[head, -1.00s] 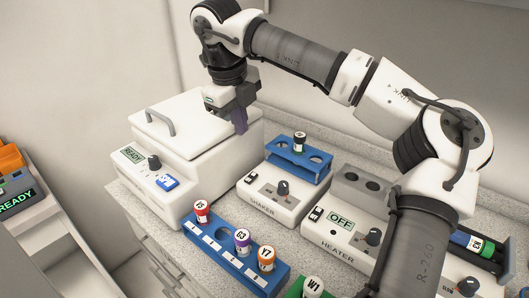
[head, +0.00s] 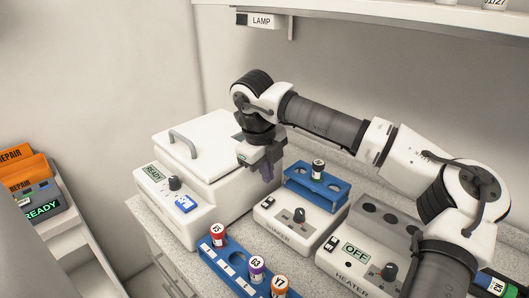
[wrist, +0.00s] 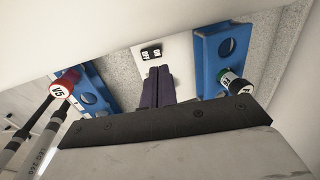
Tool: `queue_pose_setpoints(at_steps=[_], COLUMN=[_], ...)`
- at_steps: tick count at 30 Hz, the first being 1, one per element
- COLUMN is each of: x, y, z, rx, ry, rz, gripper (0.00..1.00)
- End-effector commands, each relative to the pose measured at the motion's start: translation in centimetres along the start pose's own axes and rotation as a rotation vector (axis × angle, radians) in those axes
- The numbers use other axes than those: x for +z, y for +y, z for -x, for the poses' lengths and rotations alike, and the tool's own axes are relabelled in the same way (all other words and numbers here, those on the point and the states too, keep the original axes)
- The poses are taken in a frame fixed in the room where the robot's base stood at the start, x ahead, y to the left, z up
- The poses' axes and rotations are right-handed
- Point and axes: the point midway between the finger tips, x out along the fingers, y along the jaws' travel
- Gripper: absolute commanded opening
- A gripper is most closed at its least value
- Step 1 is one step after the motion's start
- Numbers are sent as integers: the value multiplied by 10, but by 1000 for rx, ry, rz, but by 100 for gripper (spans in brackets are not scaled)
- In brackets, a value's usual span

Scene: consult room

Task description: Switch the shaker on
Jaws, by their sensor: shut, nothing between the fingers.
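The shaker (head: 284,228) is a white unit with a grey knob on its front panel and a blue rack (head: 322,185) on top. Its small black rocker switch (head: 267,202) is at the panel's left end. In the wrist view the switch (wrist: 151,53) shows just beyond my fingertips, its label too small to read surely. My gripper (head: 267,176) is shut and empty, pointing down above and behind the switch. The dark purple fingers also show together in the wrist view (wrist: 158,72). I cannot tell whether the fingertips touch the shaker; they look apart from the switch.
A lidded white machine (head: 168,208) reading READY stands close left of my gripper. The heater (head: 345,268), reading OFF, is to the right. A blue rack of capped tubes (head: 233,272) lies in front. A black-capped tube (head: 318,169) stands in the shaker's rack.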

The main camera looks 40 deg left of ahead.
Motion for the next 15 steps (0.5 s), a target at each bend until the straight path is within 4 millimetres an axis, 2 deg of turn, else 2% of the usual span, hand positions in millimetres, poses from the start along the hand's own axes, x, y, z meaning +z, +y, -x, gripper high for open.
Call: queue_pose_setpoints(at_steps=[7, 15], x=[0, 0], y=[0, 0], z=[-43, -64], rx=[4, 0], ry=[0, 0], rz=[1, 0], gripper=[0, 0])
